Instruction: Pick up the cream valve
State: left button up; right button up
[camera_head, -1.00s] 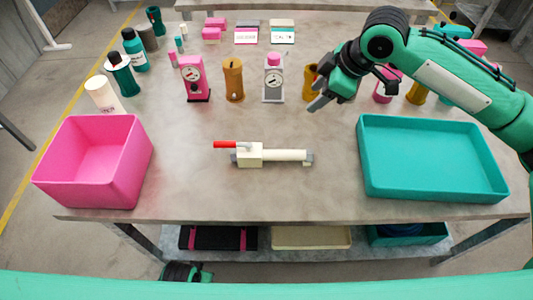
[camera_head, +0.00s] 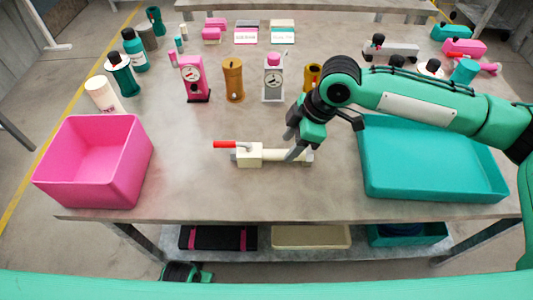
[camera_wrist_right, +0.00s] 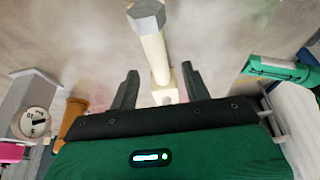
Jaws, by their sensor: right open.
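The cream valve (camera_head: 248,155) lies flat on the table, its red lever pointing left and its pipe running right to a grey end. My right gripper (camera_head: 293,154) is open over the right part of the pipe, pointing down. In the right wrist view the cream pipe (camera_wrist_right: 155,50) runs between the two open fingers (camera_wrist_right: 160,75), with its grey hexagonal end farther up the picture. The fingers are apart from each other; I cannot tell whether either touches the pipe. The gripper hides part of the pipe in the head view. My left gripper is not in view.
A pink bin (camera_head: 95,195) stands left and a teal tray (camera_head: 435,198) right of the valve. Gauged pumps (camera_head: 193,80) and amber cylinders (camera_head: 233,80) stand behind. Bottles (camera_head: 134,52) stand at the back left. The table in front of the valve is clear.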

aim_at(284, 152)
jog(key=x, duration=0.3)
jog(key=shift+w+a+f, duration=0.1)
jog(key=shift+a+f, duration=0.05)
jog(key=shift+f, duration=0.15)
jog(key=shift+f, duration=0.2)
dwell(0.4)
grip_shut()
